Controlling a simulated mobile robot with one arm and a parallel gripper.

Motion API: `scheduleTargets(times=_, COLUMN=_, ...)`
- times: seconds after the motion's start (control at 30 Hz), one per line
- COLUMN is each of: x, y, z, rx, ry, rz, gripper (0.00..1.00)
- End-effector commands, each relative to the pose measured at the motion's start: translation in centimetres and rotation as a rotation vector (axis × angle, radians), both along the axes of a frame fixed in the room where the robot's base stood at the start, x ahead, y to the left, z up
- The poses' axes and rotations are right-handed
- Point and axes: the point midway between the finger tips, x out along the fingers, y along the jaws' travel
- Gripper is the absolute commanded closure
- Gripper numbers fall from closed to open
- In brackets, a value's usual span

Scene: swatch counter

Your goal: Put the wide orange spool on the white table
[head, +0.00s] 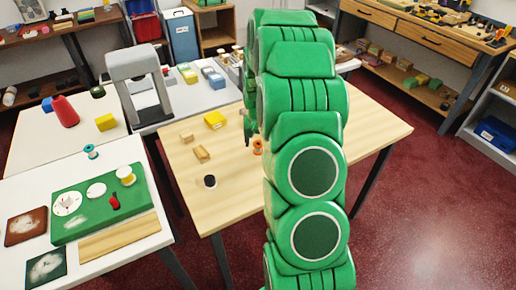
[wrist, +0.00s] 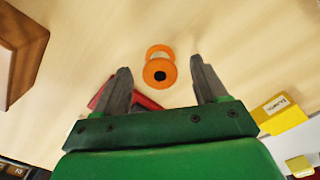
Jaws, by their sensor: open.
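The orange spool (head: 258,147) stands on the light wooden table (head: 375,135), just left of my green arm. In the wrist view the orange spool (wrist: 171,66) shows end-on with a dark centre hole, in line with the gap between my fingers. My gripper (wrist: 160,66) is open, with nothing held. In the head view my gripper (head: 247,126) is partly hidden by my arm, just above and left of the spool. A white table (head: 20,170) stands at the left; a second white-topped surface (head: 25,130) lies behind it.
The near white table holds a green board (head: 75,227) with round pieces, a teal spool (head: 91,151) and dark swatches. The wooden table also bears a yellow box (head: 215,120), wooden blocks (head: 202,153) and a dark spool (head: 210,181). A red object (wrist: 147,101) shows behind my left finger.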

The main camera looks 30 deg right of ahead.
Motion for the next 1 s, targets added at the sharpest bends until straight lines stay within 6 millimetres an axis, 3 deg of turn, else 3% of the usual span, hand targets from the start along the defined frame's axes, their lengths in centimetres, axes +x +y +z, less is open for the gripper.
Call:
scheduleTargets(times=0.1, x=0.01, y=-0.01, z=-1.02, rx=0.0, ry=-0.002, rz=0.0, gripper=0.28)
scheduleTargets(times=0.33, x=0.07, y=-0.04, z=-1.12, rx=-0.001, ry=-0.003, rz=0.0, gripper=0.28)
scheduleTargets(times=0.77, x=0.06, y=-0.03, z=-1.11, rx=-0.001, ry=-0.003, rz=0.0, gripper=0.93)
scheduleTargets(times=1.0, x=0.07, y=-0.04, z=-0.93, rx=-0.001, ry=-0.003, rz=0.0, gripper=0.93)
